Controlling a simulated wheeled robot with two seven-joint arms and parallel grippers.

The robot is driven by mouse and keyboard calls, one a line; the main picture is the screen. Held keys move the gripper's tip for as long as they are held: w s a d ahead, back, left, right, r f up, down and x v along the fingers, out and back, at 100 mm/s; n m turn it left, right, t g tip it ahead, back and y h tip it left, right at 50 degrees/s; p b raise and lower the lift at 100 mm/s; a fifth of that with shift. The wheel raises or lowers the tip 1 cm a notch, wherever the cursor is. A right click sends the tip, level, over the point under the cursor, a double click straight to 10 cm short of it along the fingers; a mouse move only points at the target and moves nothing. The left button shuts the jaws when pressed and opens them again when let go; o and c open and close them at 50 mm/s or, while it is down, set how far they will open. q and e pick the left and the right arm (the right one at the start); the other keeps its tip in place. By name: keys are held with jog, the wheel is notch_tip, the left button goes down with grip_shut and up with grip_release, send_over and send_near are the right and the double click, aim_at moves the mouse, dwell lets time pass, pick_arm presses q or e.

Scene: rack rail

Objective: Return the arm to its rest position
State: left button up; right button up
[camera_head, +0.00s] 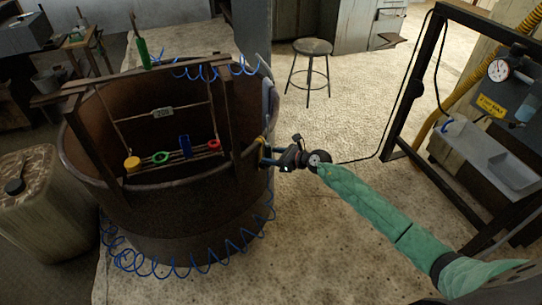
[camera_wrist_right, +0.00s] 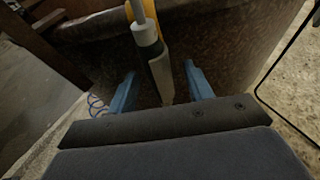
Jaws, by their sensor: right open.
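My right arm (camera_head: 385,215), in a green sleeve, reaches in from the lower right in the head view. Its gripper (camera_head: 267,155) is at the right outer side of a large rusty drum (camera_head: 175,215). In the right wrist view the two blue fingers of the right gripper (camera_wrist_right: 160,85) are apart. A grey and yellow tool (camera_wrist_right: 150,45) shows between and beyond them, against the drum wall. The fingers show gaps on both sides of it; I cannot tell how deep it sits between them. My left gripper is not in view.
A wooden frame (camera_head: 75,88) stands over the drum, with a rail of coloured items inside. A blue coiled hose (camera_head: 185,268) loops around the drum. A stool (camera_head: 312,48) stands behind, and a black-framed rack (camera_head: 425,75) is at right. Floor between drum and rack is clear.

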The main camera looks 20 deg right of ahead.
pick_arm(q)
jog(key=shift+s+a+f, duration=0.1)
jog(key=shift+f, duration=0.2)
pick_arm(e)
jog(key=v, duration=0.7)
jog(key=shift+r, duration=0.1)
